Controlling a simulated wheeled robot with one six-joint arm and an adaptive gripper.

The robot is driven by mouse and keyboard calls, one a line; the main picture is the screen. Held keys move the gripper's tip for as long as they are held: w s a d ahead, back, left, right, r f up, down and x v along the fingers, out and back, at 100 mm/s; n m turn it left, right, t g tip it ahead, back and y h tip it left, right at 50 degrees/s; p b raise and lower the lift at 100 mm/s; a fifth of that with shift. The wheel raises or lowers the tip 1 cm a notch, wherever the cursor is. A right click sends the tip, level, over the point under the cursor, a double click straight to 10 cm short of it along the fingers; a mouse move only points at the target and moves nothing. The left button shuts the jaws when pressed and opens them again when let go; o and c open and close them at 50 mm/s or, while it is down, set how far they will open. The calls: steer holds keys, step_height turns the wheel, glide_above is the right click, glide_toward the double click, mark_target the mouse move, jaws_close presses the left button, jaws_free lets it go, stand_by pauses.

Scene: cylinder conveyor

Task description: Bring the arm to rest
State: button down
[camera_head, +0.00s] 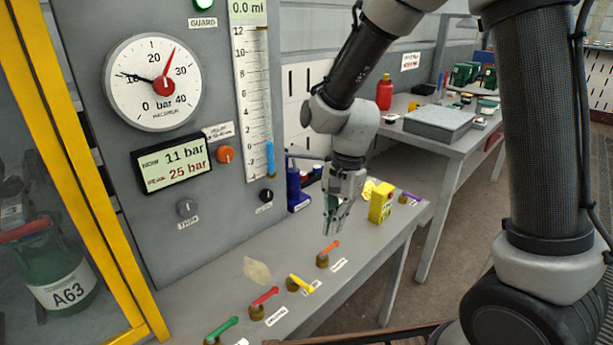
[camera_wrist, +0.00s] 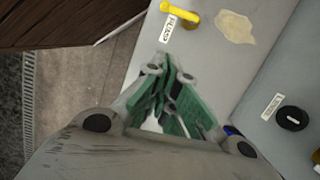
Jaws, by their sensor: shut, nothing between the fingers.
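My gripper (camera_head: 335,226) hangs over the grey bench (camera_head: 228,272) in the head view, fingers pointing down, above and behind the orange-handled valve (camera_head: 328,252). It is shut and holds nothing. In the wrist view the green-padded fingers of my gripper (camera_wrist: 172,72) come together near the middle. A yellow valve handle (camera_wrist: 180,12) and its label lie beyond the fingertips there. My arm reaches in from the top right of the head view, bent at the elbow.
Valves with green (camera_head: 222,328), red (camera_head: 264,298) and yellow (camera_head: 300,284) handles line the bench's front. A yellow box (camera_head: 381,203) stands right of my gripper. The gauge panel (camera_head: 110,235) rises at left, beside a yellow frame (camera_head: 70,160). Another table (camera_head: 455,150) stands behind.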

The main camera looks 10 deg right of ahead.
steer(key=s+d+r+n+t, duration=0.2)
steer(key=s+d+r+n, duration=0.1)
steer(key=d+r, duration=0.3)
steer(key=s+d+r+n+t+h, duration=0.1)
steer(key=s+d+r+n+t, duration=0.1)
steer(key=s+d+r, duration=0.4)
steer(key=s+d+r+n+t+h, duration=0.1)
steer(key=s+d+r+n+t, duration=0.1)
steer(key=s+d+r+n, duration=0.2)
steer(key=d+r, duration=0.3)
steer(key=d, duration=0.4)
steer(key=shift+s+r, duration=0.25)
steer(key=shift+s, duration=0.15)
